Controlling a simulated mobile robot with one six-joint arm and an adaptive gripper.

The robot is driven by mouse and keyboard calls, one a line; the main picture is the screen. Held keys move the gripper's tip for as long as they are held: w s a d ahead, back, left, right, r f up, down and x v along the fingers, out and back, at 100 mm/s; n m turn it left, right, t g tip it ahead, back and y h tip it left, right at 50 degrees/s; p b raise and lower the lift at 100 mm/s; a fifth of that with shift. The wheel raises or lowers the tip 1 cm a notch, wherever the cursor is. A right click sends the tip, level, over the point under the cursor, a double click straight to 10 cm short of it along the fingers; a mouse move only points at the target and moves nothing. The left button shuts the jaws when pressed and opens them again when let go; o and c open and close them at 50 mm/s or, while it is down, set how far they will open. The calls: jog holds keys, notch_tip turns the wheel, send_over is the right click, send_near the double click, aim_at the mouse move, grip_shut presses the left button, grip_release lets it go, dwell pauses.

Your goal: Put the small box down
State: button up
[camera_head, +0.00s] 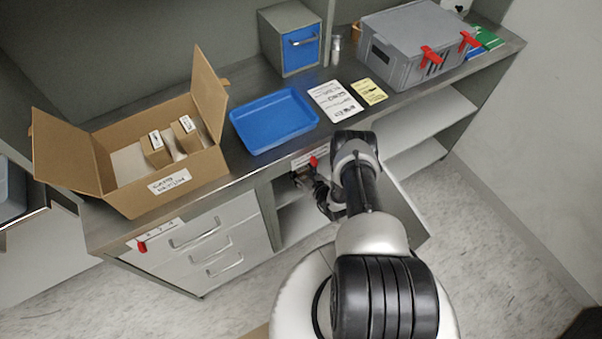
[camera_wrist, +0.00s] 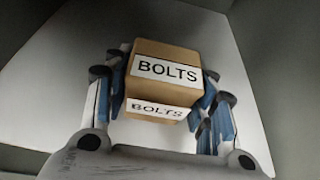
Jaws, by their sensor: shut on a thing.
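The small box (camera_wrist: 170,52) is brown cardboard with white labels reading BOLTS. In the wrist view it sits between the fingers of my gripper (camera_wrist: 162,78), which is shut on it, with one finger on each side. In the head view my gripper (camera_head: 312,187) is partly hidden by my arm, at the open shelf compartment (camera_head: 292,217) under the counter. I cannot make out the held box there. What lies directly under the box does not show.
On the counter are an open cardboard box (camera_head: 168,195) holding two small labelled boxes, a blue tray (camera_head: 272,122), a blue-fronted cabinet (camera_head: 300,50), labelled cards (camera_head: 335,101) and a grey case (camera_head: 400,60) with red latches. Drawers (camera_head: 205,245) stand left of the compartment.

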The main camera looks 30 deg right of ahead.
jog(key=shift+r, duration=0.1)
jog(key=o, duration=1.3)
jog(key=shift+s+r, duration=0.1)
jog(key=shift+s, duration=0.2)
jog(key=p+v, duration=0.4)
jog(key=v, duration=0.7)
jog(key=shift+s, duration=0.2)
